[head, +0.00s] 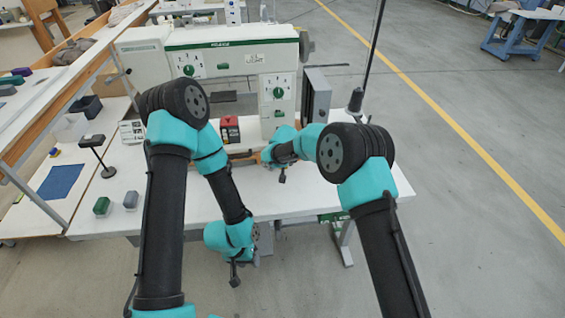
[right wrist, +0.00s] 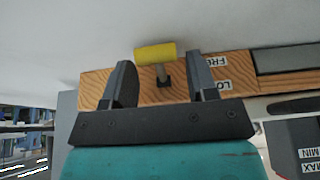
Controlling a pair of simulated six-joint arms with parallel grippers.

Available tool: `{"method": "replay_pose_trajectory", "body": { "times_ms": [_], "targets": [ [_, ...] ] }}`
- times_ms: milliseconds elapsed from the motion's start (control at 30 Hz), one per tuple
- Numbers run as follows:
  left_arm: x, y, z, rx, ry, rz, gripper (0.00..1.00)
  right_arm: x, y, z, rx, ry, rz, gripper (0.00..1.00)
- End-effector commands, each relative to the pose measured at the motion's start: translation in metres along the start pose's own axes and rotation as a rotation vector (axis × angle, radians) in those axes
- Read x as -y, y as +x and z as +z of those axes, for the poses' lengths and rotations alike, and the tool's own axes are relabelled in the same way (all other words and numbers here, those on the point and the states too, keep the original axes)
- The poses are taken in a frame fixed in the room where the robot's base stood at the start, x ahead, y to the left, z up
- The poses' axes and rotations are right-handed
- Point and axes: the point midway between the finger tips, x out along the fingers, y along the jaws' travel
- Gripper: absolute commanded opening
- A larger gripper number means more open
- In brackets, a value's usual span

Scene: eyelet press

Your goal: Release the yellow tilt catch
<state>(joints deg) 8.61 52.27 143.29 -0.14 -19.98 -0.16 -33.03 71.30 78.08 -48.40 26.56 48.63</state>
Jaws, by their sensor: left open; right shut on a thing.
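The yellow tilt catch (right wrist: 155,52) is a small yellow bar on a short metal stem. The stem rises from a wooden block (right wrist: 90,90) with partly hidden labels reading "FRE" and "LO". In the right wrist view my right gripper (right wrist: 161,78) has one dark finger on each side of the catch and is closed on it. My left gripper (head: 256,236) is open and low in front of the table, away from the block.
A large white and green press (head: 215,60) stands behind the block. A red and black box (head: 230,128) is just behind it, and a grey box (head: 316,95) stands to the right. The white table (head: 345,195) is clear at the front right.

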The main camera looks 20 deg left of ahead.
Motion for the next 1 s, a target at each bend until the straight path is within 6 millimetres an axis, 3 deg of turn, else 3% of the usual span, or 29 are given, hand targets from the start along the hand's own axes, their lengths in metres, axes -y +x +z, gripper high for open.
{"method": "replay_pose_trajectory", "body": {
  "times_ms": [100,1000],
  "targets": [
    [0.0000,0.0000,0.0000,0.000,0.000,0.000,0.43,0.0000,-0.0001,0.0000,0.000,0.000,0.000,0.29],
    [0.0000,0.0000,0.0000,0.000,0.000,0.000,0.43,-0.0017,0.0015,0.0004,-0.096,0.002,0.001,0.29]
  ]
}}
